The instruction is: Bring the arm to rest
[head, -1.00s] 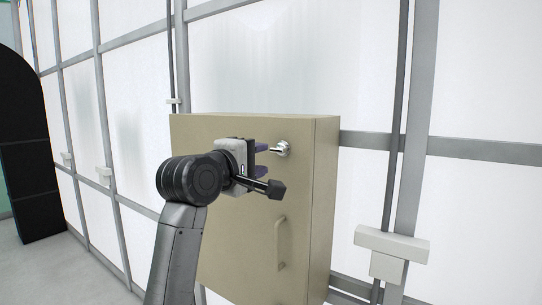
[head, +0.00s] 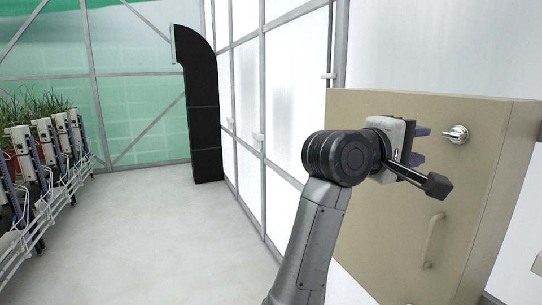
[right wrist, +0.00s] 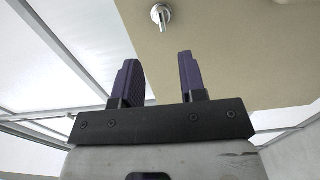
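My right gripper (head: 420,144) is raised in front of a beige wall cabinet (head: 400,225) in the head view. In the right wrist view its two purple fingers (right wrist: 158,80) stand apart with nothing between them. The cabinet's round metal knob (head: 456,134) is just beyond the fingertips, and a gap shows between them. The knob also shows in the right wrist view (right wrist: 161,15), above the fingers. My left gripper is in neither view.
A pale handle (head: 433,240) is on the cabinet's front, below the knob. A black duct (head: 203,105) stands by the wall further back. Potted plants (head: 35,108) and a rack of white devices (head: 45,145) line the left. The grey floor (head: 165,235) between is clear.

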